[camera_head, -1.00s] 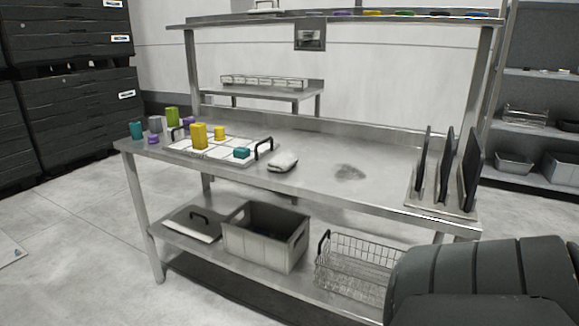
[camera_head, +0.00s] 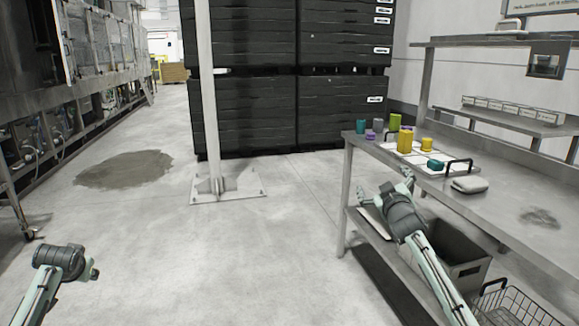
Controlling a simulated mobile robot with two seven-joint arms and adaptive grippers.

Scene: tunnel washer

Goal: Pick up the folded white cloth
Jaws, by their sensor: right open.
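The folded white cloth (camera_head: 470,184) lies flat on the steel table (camera_head: 505,205), just right of the white tray (camera_head: 455,163) with a black handle. Nothing covers it. My right gripper (camera_head: 386,181) is open and empty at the table's near left side. It is left of the cloth in the picture and apart from it, with its fingers spread. My left arm shows at the lower left, far from the table, and I cannot make out its gripper.
Yellow, green, teal and purple blocks stand on and beside the tray. The lower shelf holds a grey crate (camera_head: 465,268) and a wire basket (camera_head: 515,306). A white post (camera_head: 207,90) stands before black cabinets (camera_head: 340,70). The floor at centre is clear.

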